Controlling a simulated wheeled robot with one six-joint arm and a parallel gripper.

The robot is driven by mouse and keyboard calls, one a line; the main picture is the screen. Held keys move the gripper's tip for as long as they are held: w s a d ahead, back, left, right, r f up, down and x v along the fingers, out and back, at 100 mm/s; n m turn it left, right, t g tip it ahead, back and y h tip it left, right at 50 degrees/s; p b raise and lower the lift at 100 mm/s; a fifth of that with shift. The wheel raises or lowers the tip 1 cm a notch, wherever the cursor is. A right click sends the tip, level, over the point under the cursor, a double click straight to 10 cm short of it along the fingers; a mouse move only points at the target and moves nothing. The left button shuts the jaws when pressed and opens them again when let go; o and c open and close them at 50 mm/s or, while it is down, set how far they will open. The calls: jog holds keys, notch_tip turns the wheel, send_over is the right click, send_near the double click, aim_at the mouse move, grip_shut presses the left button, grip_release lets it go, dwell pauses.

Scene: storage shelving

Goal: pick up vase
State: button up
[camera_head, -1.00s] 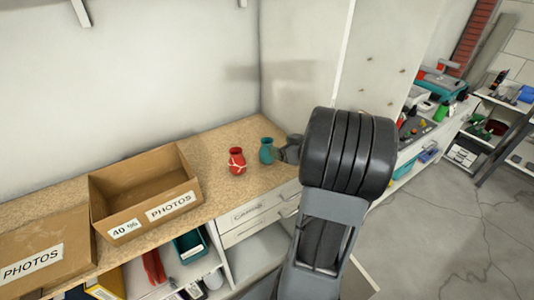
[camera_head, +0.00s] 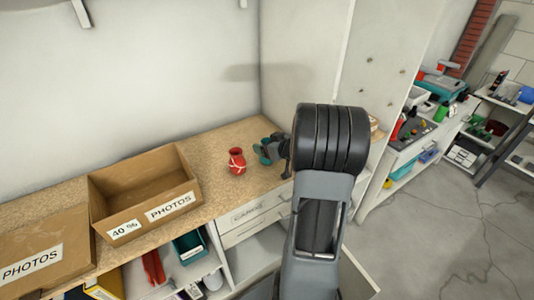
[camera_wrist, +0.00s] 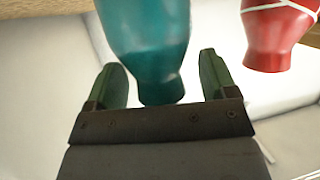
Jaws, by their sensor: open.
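A teal vase (camera_wrist: 145,35) fills the upper middle of the wrist view, its narrow end between the two green fingers of my gripper (camera_wrist: 163,68). My gripper is open, with a gap on each side of the vase's narrow end. In the head view my gripper (camera_head: 268,149) is over the counter at the teal vase's place and largely hides that vase. A red vase with white lines (camera_head: 237,162) stands upright on the counter, left of my gripper. The red vase also shows at the upper right of the wrist view (camera_wrist: 277,35), apart from the fingers.
The speckled counter (camera_head: 215,190) runs along the wall, with drawers (camera_head: 250,214) below. An open cardboard box (camera_head: 125,215) stands left of the red vase, another box (camera_head: 40,245) farther left. A tall pale panel (camera_head: 375,70) rises behind my arm.

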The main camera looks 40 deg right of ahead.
jog(key=shift+c, duration=0.3)
jog(key=c, duration=1)
